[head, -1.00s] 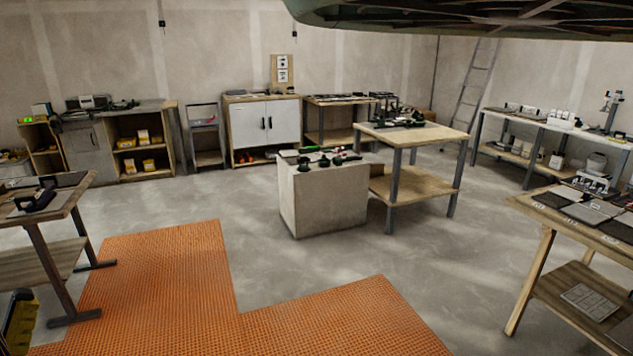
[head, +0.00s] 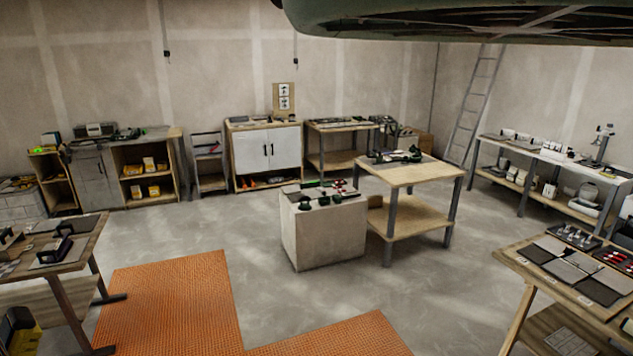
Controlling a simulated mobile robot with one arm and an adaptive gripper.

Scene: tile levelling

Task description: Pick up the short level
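I cannot pick out the short level for certain in the head view; the tools on the benches are too small to tell apart. Dark and green tools lie on the concrete-grey block (head: 322,238) in the middle and on the wooden table (head: 425,176) behind it. A yellow and black object (head: 22,334) shows at the lower left edge, partly cut off, and I cannot tell what it is. My gripper is not in view.
Orange matting (head: 172,300) covers the near floor. A work table (head: 85,240) stands at left and another (head: 530,268) at right. A white cabinet (head: 250,150), shelves and a ladder (head: 474,105) line the back. Bare grey floor (head: 225,228) lies between.

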